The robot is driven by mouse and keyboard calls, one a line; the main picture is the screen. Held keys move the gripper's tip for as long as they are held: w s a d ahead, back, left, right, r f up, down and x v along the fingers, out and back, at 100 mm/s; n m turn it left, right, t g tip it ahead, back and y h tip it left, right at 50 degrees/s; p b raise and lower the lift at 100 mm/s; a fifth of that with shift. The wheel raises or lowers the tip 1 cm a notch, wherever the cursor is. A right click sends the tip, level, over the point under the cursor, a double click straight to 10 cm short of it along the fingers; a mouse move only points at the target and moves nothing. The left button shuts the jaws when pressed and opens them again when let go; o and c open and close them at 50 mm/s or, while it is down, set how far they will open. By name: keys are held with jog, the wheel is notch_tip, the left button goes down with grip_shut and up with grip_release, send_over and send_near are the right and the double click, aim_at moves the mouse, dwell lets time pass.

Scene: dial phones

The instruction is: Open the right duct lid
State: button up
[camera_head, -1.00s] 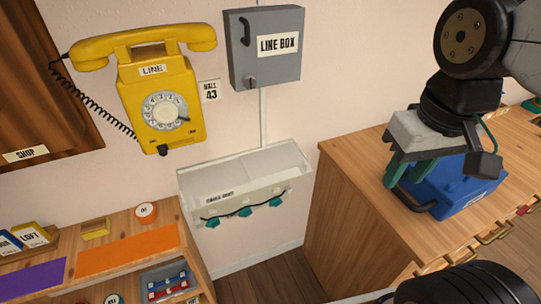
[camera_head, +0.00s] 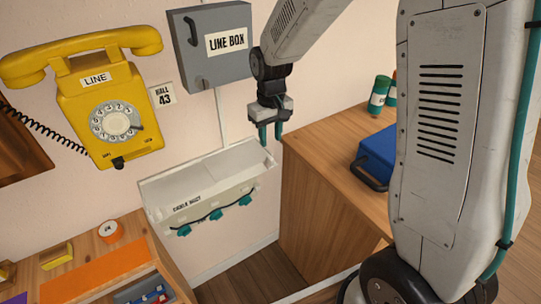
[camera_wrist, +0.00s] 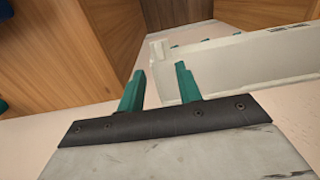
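The white cable duct (camera_head: 222,200) is fixed to the wall below the line box, with a dark cable and several teal clips along its front. Its pale top shows two parts with a seam between them, and the right part (camera_head: 240,160) lies toward the wooden cabinet. I cannot tell clearly whether that part is a shut lid. My gripper (camera_head: 270,133) hangs just above the duct's right end, its teal fingers pointing down. In the wrist view my gripper (camera_wrist: 160,72) has its fingers apart and nothing between them; the duct (camera_wrist: 215,70) shows just beyond the right finger.
The wooden cabinet (camera_head: 310,205) stands close to the right of the duct, with a blue case (camera_head: 375,155) on top. The grey line box (camera_head: 210,45) is above and the yellow phone (camera_head: 105,105) is to the left. A shelf (camera_head: 65,280) stands at lower left.

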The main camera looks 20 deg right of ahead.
aim_at(270, 158)
notch_tip(270, 158, down, 8)
jog(key=shift+w+f, duration=0.1)
dwell(0.4)
grip_shut()
